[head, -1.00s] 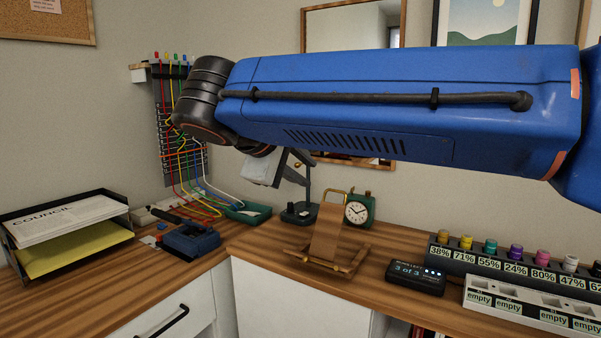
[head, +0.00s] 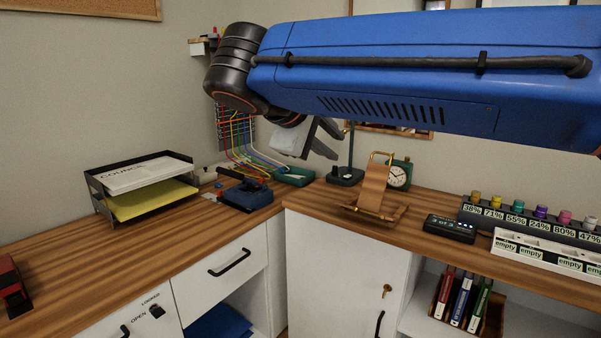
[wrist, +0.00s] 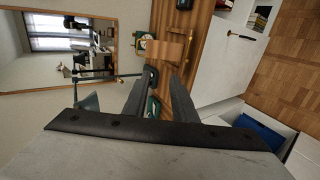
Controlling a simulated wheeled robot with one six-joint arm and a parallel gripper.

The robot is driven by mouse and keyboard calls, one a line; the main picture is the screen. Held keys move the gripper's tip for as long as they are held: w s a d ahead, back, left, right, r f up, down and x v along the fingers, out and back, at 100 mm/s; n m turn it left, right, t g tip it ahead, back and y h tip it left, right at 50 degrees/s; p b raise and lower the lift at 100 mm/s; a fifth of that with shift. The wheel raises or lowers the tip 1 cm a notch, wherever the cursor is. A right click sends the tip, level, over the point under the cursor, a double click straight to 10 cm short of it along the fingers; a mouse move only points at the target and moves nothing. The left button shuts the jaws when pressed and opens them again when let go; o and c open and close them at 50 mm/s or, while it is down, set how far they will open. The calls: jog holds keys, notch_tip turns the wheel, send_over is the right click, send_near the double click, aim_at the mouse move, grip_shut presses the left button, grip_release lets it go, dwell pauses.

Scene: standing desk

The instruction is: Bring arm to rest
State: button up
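My blue arm (head: 400,75) stretches across the top of the head view, above the desk. My gripper (head: 332,139) is in the air over the corner of the desk, in front of the desk lamp. In the wrist view my gripper (wrist: 160,86) shows two grey fingers apart with nothing held between them. The desk surface (head: 60,255) lies below it. Part of the back wall is hidden behind my arm.
A paper tray (head: 92,190), a blue device (head: 245,196), a wooden stand (head: 372,195), a green clock (head: 398,175) and a counter box (head: 450,229) stand on the desk. Colored wires hang at the corner. A mirror (wrist: 60,50) is on the wall. The left desk front is mostly clear.

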jog(key=s+d+f+m+g+y, duration=0.15)
jog(key=s+d+f, duration=0.25)
jog(key=d+f, duration=0.45)
jog(key=s+d+f+m+g+y, duration=0.1)
jog(key=s+d+f+m+g, duration=0.15)
jog(key=d+f, duration=0.55)
jog(key=s+d+f+m+y, duration=0.2)
jog(key=s+d+f+m, duration=0.1)
jog(key=s+f, duration=0.4)
jog(key=s+d+f+m+y, duration=0.2)
jog(key=s+d+f+m, duration=0.1)
jog(key=s+f, duration=0.4)
notch_tip(320, 180, down, 2)
jog(key=shift+s+f+m+g, duration=0.1)
jog(key=shift+s+m+g, duration=0.2)
jog(key=shift+m, duration=0.1)
jog(key=shift+d, duration=0.15)
